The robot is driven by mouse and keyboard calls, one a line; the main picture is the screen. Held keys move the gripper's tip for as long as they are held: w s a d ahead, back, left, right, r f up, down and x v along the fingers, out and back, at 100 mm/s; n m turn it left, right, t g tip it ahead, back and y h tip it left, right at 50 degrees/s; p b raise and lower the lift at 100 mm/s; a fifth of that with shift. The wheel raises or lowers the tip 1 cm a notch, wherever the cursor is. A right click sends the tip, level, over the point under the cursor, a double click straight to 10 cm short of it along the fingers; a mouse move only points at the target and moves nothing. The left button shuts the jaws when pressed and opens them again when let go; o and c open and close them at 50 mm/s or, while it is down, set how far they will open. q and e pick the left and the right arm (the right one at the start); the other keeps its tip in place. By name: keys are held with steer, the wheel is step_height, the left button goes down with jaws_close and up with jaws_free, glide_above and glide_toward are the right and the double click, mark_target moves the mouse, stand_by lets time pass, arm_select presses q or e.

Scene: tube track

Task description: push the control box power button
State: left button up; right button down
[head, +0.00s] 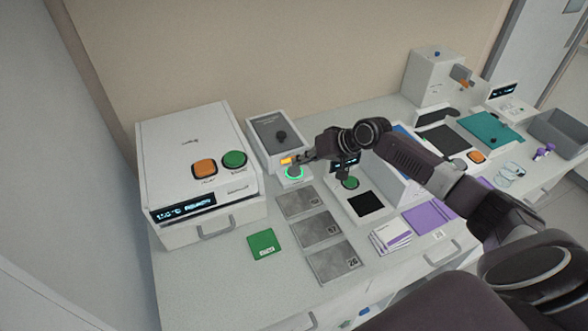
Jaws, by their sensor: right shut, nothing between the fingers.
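A white control box (254,157) with a dark grey top and a black knob stands near the wall, left of centre in the head view. At its front right is a round button (294,173) with a lit green ring. My right gripper (295,161) reaches in from the right and is shut and empty. Its fingertips are at the button, partly covering its far side. I cannot tell whether they touch it. A small orange patch shows beside the fingertips. My left gripper is not in view.
A large white machine (165,148) with orange and green buttons stands to the left. Several grey pads (317,229) and a green card (264,244) lie in front. White and purple packs (390,236) and more devices fill the counter to the right. The front left counter is clear.

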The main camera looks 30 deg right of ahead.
mark_target(300, 170)
steer(key=shift+f, duration=0.45)
steer(key=shift+f, duration=0.25)
stand_by(0.3)
steer(key=shift+r+p, duration=0.6)
steer(key=shift+r, duration=0.1)
step_height(300, 170, up, 6)
steer(key=p, duration=0.6)
steer(key=shift+r, duration=0.1)
stand_by(0.3)
steer(key=shift+s, duration=0.1)
